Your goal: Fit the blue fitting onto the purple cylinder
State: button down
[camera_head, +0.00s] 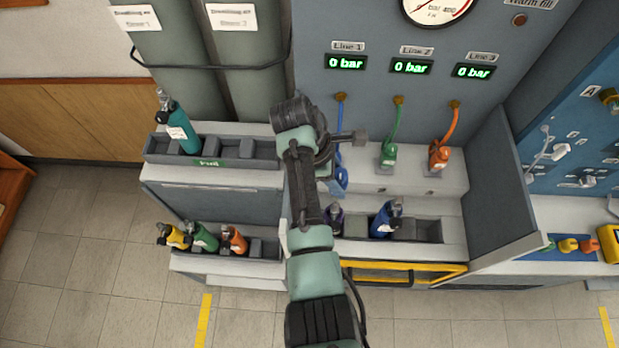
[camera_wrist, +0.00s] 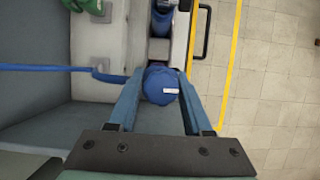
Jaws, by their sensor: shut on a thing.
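The blue fitting (camera_wrist: 160,86) is between my gripper's (camera_wrist: 161,88) fingers in the wrist view, with a small white label facing up. My gripper is shut on it. Its blue hose (camera_wrist: 60,68) runs in from the left; the head view shows the hose (camera_head: 340,125) hanging from the panel. The purple cylinder (camera_head: 334,217) stands in the left part of the front right tray, partly hidden by my arm. The fitting hides what lies directly below it in the wrist view, so I cannot tell whether they touch.
A blue cylinder (camera_head: 384,221) leans in the same tray (camera_head: 429,231), right of the purple one. Green (camera_head: 388,155) and orange (camera_head: 438,155) fittings sit on the ledge behind. A yellow rail (camera_head: 440,272) runs along the front. Other cylinders stand in trays on the left.

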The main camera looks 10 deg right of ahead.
jog(key=shift+s, duration=0.15)
jog(key=shift+w+d+f+b, duration=0.15)
jog(key=shift+d+f+b, duration=0.05)
jog(key=shift+f+b, duration=0.25)
jog(key=shift+w+d+f+b, duration=0.1)
jog(key=shift+d+f+b, duration=0.1)
jog(key=shift+f+b, duration=0.2)
jog(key=f+b, duration=0.2)
jog(key=b, duration=0.5)
send_over(336, 204)
notch_tip(336, 204, down, 5)
jog(key=shift+r, duration=0.2)
jog(key=shift+p, duration=0.65)
jog(key=shift+f+b, duration=1.15)
jog(key=shift+f, duration=0.75)
dwell(0.7)
jog(key=shift+c, duration=1.2)
grip_release()
